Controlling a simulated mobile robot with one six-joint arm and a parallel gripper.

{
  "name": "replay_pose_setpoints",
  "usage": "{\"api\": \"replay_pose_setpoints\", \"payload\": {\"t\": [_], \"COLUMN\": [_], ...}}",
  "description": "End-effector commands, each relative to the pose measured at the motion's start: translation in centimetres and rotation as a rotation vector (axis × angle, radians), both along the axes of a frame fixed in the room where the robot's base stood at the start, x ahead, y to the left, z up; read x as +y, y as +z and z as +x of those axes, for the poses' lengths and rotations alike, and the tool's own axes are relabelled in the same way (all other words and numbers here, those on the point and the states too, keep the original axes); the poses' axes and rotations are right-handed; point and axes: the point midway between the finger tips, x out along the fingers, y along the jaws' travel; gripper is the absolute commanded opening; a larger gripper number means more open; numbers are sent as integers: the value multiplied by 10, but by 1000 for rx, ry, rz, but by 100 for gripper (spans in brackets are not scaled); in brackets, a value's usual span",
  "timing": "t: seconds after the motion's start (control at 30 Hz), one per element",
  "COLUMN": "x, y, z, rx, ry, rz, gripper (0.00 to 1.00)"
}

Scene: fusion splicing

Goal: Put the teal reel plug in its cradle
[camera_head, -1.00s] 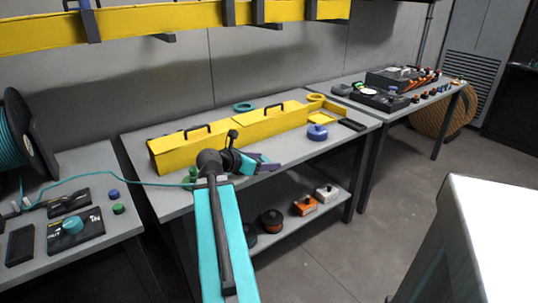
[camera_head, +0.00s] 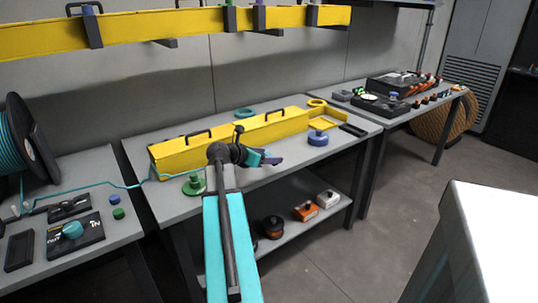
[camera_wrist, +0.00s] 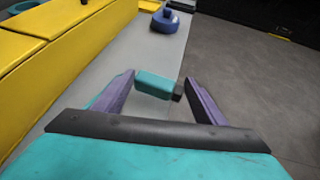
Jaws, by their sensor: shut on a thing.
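The teal reel plug (camera_wrist: 153,85) is a small teal block with a dark tip, seen in the wrist view between the two purple fingers of my gripper (camera_wrist: 162,94). My gripper is shut on it and holds it above the middle bench. In the head view my gripper (camera_head: 268,159) is in front of the yellow duct, and the plug is too small to make out clearly. A teal cable (camera_head: 100,184) runs from the teal reel (camera_head: 10,150) toward the middle bench. I cannot tell which item is the cradle.
The long yellow duct (camera_head: 205,145) lines the middle bench (camera_head: 170,208). A green knobbed piece (camera_head: 194,185) and a blue one (camera_head: 318,138) stand on it. A black plate with a teal puck (camera_head: 73,230) lies on the left bench. Bench front right of my gripper is clear.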

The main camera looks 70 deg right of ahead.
Motion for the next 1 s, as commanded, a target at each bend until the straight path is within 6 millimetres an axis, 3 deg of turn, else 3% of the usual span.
{"api": "replay_pose_setpoints", "payload": {"t": [0.5, 1.0], "x": [-52, -56], "y": [-5, -5], "z": [16, 18], "rx": [0, 0], "ry": [1, 2], "rz": [0, -1], "gripper": [39, 39]}}
